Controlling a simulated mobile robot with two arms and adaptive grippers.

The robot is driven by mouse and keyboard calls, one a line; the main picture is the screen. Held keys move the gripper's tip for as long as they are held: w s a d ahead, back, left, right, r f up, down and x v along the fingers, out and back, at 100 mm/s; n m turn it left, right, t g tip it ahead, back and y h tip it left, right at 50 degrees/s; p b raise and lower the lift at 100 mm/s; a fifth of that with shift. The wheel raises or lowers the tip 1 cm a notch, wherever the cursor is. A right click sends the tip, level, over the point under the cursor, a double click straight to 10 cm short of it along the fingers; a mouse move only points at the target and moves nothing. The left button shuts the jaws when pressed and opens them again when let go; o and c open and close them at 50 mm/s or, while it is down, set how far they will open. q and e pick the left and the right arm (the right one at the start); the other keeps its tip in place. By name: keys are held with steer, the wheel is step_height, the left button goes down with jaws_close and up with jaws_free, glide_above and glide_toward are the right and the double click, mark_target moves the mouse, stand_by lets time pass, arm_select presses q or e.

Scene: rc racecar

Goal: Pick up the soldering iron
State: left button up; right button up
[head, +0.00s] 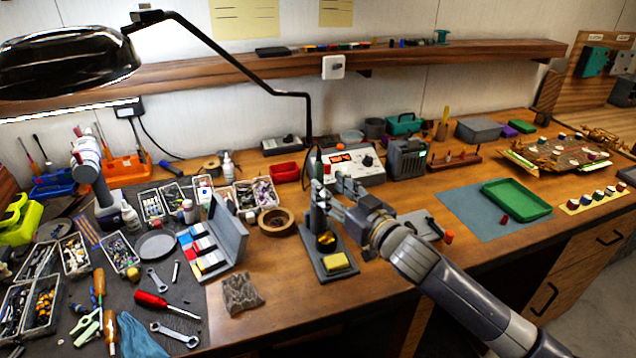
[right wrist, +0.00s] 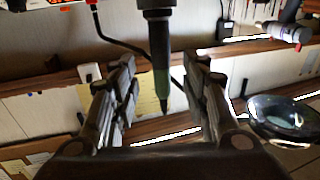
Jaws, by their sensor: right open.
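The soldering iron (head: 317,212) stands upright in its dark stand (head: 334,262), which also carries a yellow sponge and a brass-coloured ball. My right gripper (head: 328,194) reaches in from the right at the height of the iron's handle. In the right wrist view, the iron (right wrist: 160,55) shows as a dark and green shaft between the two spread fingers (right wrist: 163,100), with a gap visible on both sides. The right gripper is open and holds nothing. In the head view the fingers partly cover the iron. My left gripper is not in view.
A soldering station (head: 352,164) with a red display stands behind the iron. A tape roll (head: 276,221) and an open case (head: 220,240) lie to the left. A black desk lamp (head: 70,62) hangs over the cluttered left side. Bare wood lies in front of the stand.

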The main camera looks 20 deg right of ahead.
mark_target(322, 179)
steer(key=shift+w, duration=0.25)
steer(key=p+x, duration=0.1)
steer(key=x, duration=0.3)
steer(key=shift+a+r+p, duration=0.1)
steer(key=shift+r+p, duration=0.1)
steer(key=shift+p, duration=0.15)
steer(key=shift+w+a+f, duration=0.1)
steer(key=shift+w, duration=0.3)
steer(key=shift+c, duration=1)
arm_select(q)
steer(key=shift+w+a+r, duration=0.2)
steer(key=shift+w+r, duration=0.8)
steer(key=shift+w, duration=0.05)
arm_select(e)
jaws_close()
